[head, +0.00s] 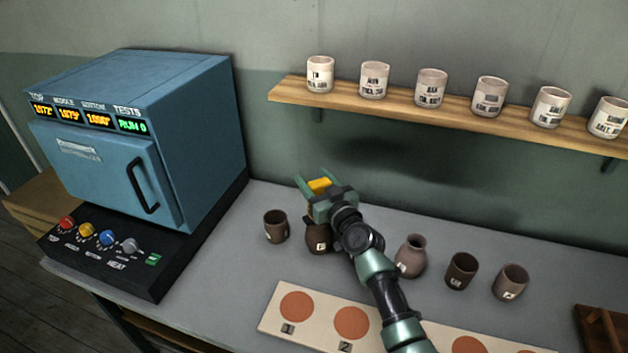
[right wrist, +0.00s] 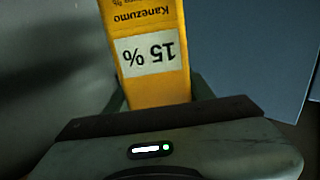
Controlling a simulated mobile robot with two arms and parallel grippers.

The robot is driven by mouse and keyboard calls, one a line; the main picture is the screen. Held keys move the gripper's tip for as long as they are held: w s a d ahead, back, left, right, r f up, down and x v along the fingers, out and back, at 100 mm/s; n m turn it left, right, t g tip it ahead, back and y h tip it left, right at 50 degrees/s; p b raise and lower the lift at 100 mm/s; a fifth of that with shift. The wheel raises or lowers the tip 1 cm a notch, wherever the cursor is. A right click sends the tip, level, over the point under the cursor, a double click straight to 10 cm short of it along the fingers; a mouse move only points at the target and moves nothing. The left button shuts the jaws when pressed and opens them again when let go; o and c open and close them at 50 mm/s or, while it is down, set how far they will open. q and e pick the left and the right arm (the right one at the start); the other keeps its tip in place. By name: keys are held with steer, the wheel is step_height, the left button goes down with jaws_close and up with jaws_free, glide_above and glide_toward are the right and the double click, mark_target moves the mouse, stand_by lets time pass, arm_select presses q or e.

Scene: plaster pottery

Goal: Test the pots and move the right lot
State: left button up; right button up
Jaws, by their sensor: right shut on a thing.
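My right gripper (head: 315,188) is shut on a yellow box-shaped tool (head: 320,185), held above the back of the table. In the right wrist view the yellow tool (right wrist: 155,60) carries upside-down print, "15 %" and "Kanezumo". Below the gripper stand a dark brown cup (head: 275,227) and a dark round pot (head: 318,241), partly hidden by my arm. Right of the arm stand a pinkish-brown vase (head: 411,257), a dark cup (head: 461,271) and a lighter brown cup (head: 510,283). Small tags show on the pots. My left gripper is out of view.
A pale board (head: 318,318) with orange discs, some numbered, lies in front, partly behind my arm. Several labelled white cups stand on a wall shelf (head: 400,103). A brown wooden object (head: 598,318) is at lower right.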

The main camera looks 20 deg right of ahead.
steer(key=shift+f, duration=0.15)
step_height(320, 180, up, 7)
steer(key=p, duration=0.6)
stand_by(0.6)
